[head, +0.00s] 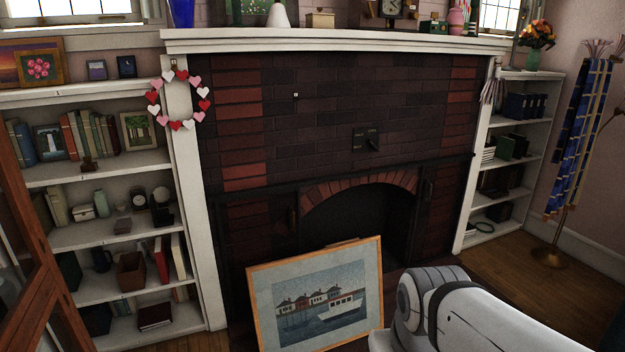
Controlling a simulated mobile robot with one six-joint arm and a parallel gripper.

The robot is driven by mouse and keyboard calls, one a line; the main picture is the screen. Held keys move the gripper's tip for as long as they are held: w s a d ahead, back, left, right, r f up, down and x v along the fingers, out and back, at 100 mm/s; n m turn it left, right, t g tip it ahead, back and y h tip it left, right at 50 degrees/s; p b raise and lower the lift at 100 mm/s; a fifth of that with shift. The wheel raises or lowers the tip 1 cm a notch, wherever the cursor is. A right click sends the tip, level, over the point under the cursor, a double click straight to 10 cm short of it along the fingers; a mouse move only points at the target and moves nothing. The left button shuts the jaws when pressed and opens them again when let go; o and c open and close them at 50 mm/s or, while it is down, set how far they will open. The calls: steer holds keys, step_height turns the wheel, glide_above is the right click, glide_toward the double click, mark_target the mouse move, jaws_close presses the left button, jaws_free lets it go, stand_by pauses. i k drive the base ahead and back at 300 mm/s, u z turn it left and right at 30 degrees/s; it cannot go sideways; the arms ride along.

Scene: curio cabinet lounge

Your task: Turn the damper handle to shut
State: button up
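My white arm shows at the bottom right, in front of the hearth. My gripper is not in view, and nothing of mine is seen touching the handle.
A framed boat picture (322,298) leans in front of the fireplace opening (368,222). A white mantel (330,42) with ornaments runs above. Full shelves stand left (95,169) and right (519,125). A stand with blue cloth (580,140) is at the right. Wooden floor shows at lower right.

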mark_target(372, 145)
steer(key=z, duration=0.15)
steer(key=i, duration=1)
steer(key=z, duration=0.85)
steer(key=i, duration=1.8)
steer(key=u, duration=0.5)
